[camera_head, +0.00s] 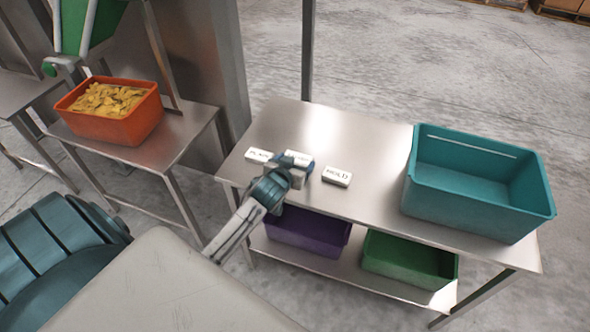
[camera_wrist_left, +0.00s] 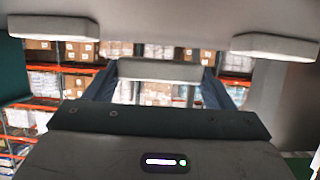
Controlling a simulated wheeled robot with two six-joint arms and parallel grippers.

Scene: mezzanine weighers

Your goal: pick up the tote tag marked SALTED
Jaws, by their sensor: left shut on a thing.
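My left gripper (camera_head: 296,163) reaches over the steel table from the front and is shut on the middle one of three small white tags (camera_head: 300,156). The gripper covers part of this tag, and I cannot read its lettering. In the left wrist view, the held tag (camera_wrist_left: 160,71) shows as a pale block between the two dark fingers. I cannot tell whether it touches the table. A tag that seems to read PLAIN (camera_head: 258,155) lies to its left, and one that seems to read HOLD (camera_head: 336,176) lies to its right. My right gripper is not in view.
A large empty teal tote (camera_head: 479,210) stands on the right of the steel table (camera_head: 375,140). A purple bin (camera_head: 300,238) and a green bin (camera_head: 405,270) sit on its lower shelf. An orange tote of yellow chips (camera_head: 135,125) stands on a left stand. A post rises behind the table.

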